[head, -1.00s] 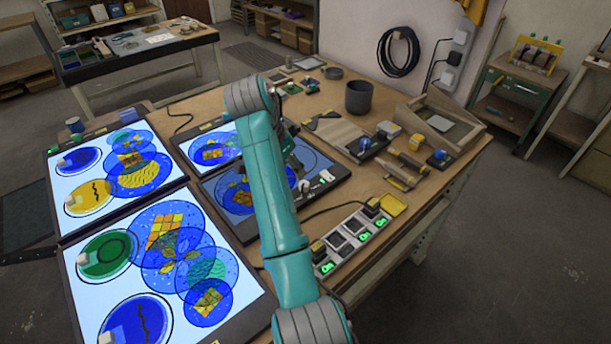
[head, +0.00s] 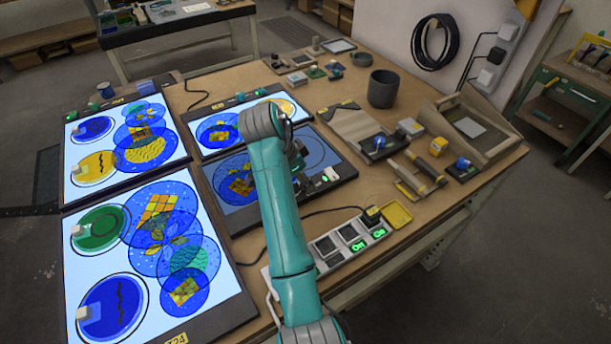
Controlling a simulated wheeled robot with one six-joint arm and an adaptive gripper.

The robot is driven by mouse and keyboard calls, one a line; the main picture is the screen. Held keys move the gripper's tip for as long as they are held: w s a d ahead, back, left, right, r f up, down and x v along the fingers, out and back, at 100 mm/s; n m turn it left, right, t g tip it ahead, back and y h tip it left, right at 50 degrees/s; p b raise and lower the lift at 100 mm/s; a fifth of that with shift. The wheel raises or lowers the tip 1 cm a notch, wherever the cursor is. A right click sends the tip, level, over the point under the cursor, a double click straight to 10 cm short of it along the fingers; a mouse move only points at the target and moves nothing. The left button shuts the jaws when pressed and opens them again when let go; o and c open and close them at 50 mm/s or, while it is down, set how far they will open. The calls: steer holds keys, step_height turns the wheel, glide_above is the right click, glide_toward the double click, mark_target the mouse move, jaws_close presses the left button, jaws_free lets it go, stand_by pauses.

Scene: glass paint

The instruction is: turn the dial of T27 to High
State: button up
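Several light panels with glass discs lie on the wooden bench (head: 225,92). I cannot tell which one is T27, as most labels are too small to read. The front-left lit panel (head: 90,262) has a yellow label that seems to read T24. Another lit panel (head: 165,178) lies behind it, and a third (head: 205,128) lies at the back right. A dim, unlit-looking panel (head: 335,157) lies under my arm, with a small pale part on its right edge that may be a control. My gripper (head: 299,160) is by this panel, mostly hidden behind my arm; its fingers are unclear.
A power strip (head: 322,250) with green lights lies in front of the dim panel, near a yellow tray (head: 397,214). Blue-knobbed tools (head: 462,165), a dark grey pot (head: 382,88) and a wooden frame (head: 490,113) stand to the right. The bench's right edge is close by.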

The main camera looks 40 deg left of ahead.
jaws_close()
steer(key=n+y, duration=0.1)
steer(key=n, duration=0.2)
steer(key=n+y, duration=0.1)
steer(key=n, duration=0.1)
steer(key=shift+d+n, duration=0.15)
steer(key=shift+n, duration=0.25)
steer(key=n+y, duration=0.1)
steer(key=n, duration=0.2)
steer(key=n+y, duration=0.1)
steer(key=n, duration=0.2)
steer(key=shift+d+g+y, duration=0.1)
steer(key=shift+g+y, duration=0.2)
steer(key=shift+g, duration=0.1)
steer(key=n+g, duration=0.1)
steer(key=n, duration=0.2)
steer(key=n+y, duration=0.1)
steer(key=n, duration=0.2)
steer(key=shift+w+d+n+g, duration=0.1)
steer(key=shift+w+n+g, duration=0.05)
steer(key=shift+n+g, duration=0.2)
steer(key=n+g, duration=0.1)
steer(key=n, duration=0.1)
steer(key=n+g, duration=0.1)
steer(key=n, duration=0.2)
steer(key=shift+w+y, duration=0.1)
steer(key=shift+y, duration=0.2)
steer(key=shift+n, duration=0.25)
